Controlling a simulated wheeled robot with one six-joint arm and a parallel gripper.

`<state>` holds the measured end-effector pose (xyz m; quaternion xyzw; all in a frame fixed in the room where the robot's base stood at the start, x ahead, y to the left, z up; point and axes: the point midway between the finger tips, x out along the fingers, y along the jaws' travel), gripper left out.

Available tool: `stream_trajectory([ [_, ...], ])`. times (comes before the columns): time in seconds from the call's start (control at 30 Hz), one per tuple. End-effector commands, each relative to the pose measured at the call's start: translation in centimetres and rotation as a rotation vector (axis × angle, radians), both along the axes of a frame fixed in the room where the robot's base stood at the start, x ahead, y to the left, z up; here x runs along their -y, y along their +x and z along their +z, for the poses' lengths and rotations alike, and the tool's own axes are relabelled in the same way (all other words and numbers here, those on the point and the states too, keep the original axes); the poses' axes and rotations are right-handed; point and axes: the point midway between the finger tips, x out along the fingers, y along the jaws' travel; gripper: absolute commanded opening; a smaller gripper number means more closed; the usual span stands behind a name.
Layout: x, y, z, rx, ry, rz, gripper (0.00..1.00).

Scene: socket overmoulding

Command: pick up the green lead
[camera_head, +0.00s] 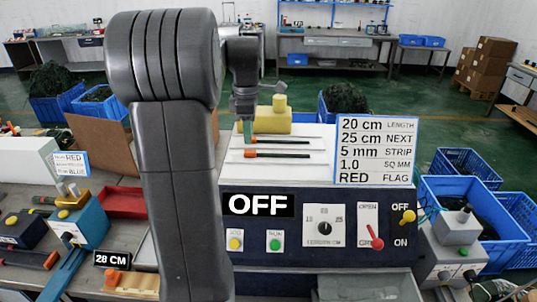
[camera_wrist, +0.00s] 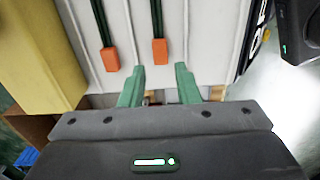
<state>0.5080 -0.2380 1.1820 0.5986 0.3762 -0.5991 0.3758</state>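Two thin dark leads with orange ends lie side by side on the white top of the machine. In the head view they are the rear lead (camera_head: 285,142) and the front lead (camera_head: 285,155). In the wrist view both look dark green: one lead (camera_wrist: 103,22) is at left, the other lead (camera_wrist: 156,18) at centre. My gripper (camera_wrist: 158,78) has its two green fingers apart with nothing between them. The centre lead's orange end is just beyond the gap between the fingertips. In the head view my gripper (camera_head: 246,131) is over the orange ends, partly hidden by my arm.
A yellow block (camera_head: 272,120) stands behind the leads and close at left in the wrist view (camera_wrist: 40,50). A white sign (camera_head: 376,150) stands right of the leads. The machine's front panel (camera_head: 310,205) reads OFF. Blue crates (camera_head: 470,200) are at right.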

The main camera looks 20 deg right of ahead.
Motion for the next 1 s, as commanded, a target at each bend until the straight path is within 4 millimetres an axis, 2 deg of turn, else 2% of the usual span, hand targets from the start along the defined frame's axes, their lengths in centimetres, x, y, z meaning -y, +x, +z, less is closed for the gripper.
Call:
stream_trajectory([
  [0.13, -0.1, 0.0, -1.2, -0.003, 0.001, 0.000, 0.29],
  [0.4, -0.1, 0.0, -4.9, -0.002, 0.001, -0.001, 0.29],
  [0.67, -0.1, 0.0, -5.3, 0.001, 0.000, -0.001, 0.29],
  [0.83, -0.1, 0.0, -5.3, 0.001, 0.000, -0.001, 0.00],
  [1.0, -0.1, 0.0, -5.3, 0.001, 0.000, 0.000, 0.00],
])
